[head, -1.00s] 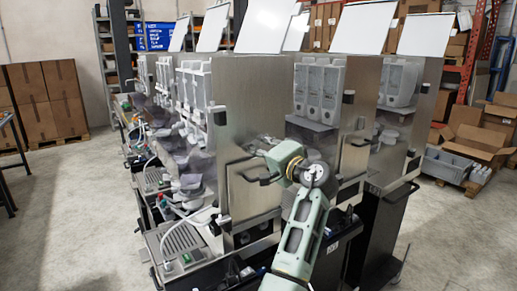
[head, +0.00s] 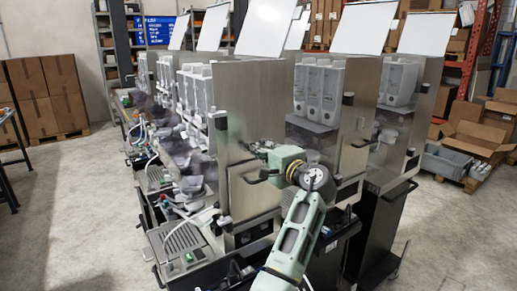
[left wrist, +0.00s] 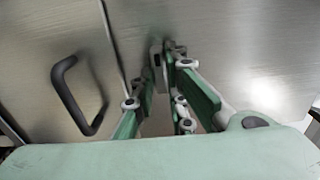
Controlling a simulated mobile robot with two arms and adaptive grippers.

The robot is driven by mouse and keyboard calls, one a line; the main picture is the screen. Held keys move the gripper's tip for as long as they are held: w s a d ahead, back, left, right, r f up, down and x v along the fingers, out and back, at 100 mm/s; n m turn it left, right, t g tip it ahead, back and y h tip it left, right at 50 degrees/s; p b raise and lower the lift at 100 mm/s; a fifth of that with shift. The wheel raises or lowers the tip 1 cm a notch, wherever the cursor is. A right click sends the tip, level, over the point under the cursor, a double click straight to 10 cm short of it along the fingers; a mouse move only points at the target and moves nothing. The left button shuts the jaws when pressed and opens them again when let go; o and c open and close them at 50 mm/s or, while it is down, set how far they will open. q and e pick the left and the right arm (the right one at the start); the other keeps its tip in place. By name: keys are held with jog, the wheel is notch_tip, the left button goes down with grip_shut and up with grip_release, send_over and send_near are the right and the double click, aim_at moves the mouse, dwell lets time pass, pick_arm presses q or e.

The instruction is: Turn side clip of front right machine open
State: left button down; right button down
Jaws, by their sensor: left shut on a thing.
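The front right machine has a brushed steel side panel (head: 250,105) and a door with a black handle (head: 256,178). The same handle (left wrist: 75,95) shows left of my gripper in the left wrist view. My left gripper (head: 260,148) is at the panel's seam, above and right of the handle. In the left wrist view, my left gripper (left wrist: 162,60) is shut on the small grey side clip (left wrist: 156,48) by the door seam. The fingers hide most of the clip, so I cannot tell its exact angle. My right gripper is not in view.
A drip tray (head: 183,240) juts out at the lower left. Cardboard boxes (head: 470,145) and a grey crate (head: 447,163) lie at the right. The floor at left is open.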

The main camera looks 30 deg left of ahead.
pick_arm(q)
jog(key=c, duration=1.8)
grip_release()
jog(key=shift+o, duration=0.2)
jog(key=v, duration=1.2)
jog(key=shift+f, duration=0.15)
